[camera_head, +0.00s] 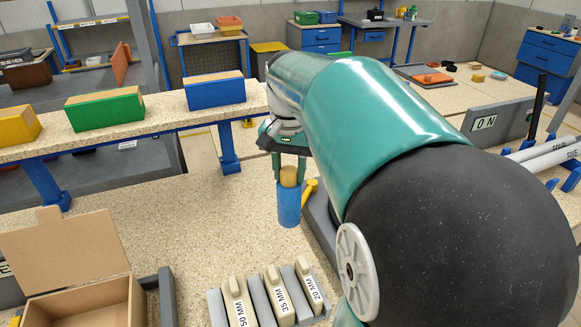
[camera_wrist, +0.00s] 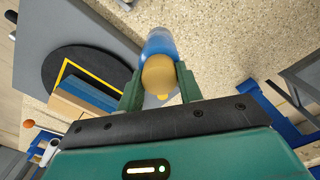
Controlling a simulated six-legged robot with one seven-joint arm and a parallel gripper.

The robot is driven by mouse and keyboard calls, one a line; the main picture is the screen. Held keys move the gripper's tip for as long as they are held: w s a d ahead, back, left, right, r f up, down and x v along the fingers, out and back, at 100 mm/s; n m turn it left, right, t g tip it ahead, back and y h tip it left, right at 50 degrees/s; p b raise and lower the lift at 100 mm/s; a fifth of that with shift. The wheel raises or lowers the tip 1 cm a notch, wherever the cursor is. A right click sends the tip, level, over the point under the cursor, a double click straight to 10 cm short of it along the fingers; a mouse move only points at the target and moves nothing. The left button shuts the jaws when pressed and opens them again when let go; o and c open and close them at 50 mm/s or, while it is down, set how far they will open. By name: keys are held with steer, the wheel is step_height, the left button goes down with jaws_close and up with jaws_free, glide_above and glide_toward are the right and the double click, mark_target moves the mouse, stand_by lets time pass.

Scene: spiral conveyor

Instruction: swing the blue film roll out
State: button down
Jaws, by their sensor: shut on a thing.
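The blue film roll (camera_head: 289,205) hangs upright below my gripper (camera_head: 289,170) in the head view, with a tan core end showing at its top. In the wrist view the blue film roll (camera_wrist: 158,42) shows beyond its round tan end, between the two green fingers of my gripper (camera_wrist: 159,85). The fingers are shut on the tan end. In the head view my arm hides much of the area to the right of the roll. Whether the roll's lower end touches the table is hard to tell.
A yellow handle (camera_head: 309,189) stands close right of the roll. A rack of labelled grey blocks (camera_head: 260,300) lies in front. An open cardboard box (camera_head: 85,305) is at front left. Yellow, green and blue blocks (camera_head: 215,90) line the raised shelf behind. Speckled table left of the roll is clear.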

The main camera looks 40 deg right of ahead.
steer(key=shift+w, duration=0.15)
steer(key=c, duration=0.9)
jaws_free()
steer(key=shift+w+a, duration=0.1)
steer(key=shift+c, duration=0.2)
step_height(320, 180, up, 14)
steer(key=s+a+f+n+t, duration=0.2)
steer(key=s+a+f+n, duration=0.3)
steer(key=a+f, duration=0.3)
steer(key=s+a+f+n+t, duration=0.3)
steer(key=s+a+f+n, duration=0.2)
steer(key=a+f, duration=0.4)
steer(key=shift+s+a+f+t, duration=0.15)
steer(key=shift+a+f+t, duration=0.15)
steer(key=shift+a, duration=0.1)
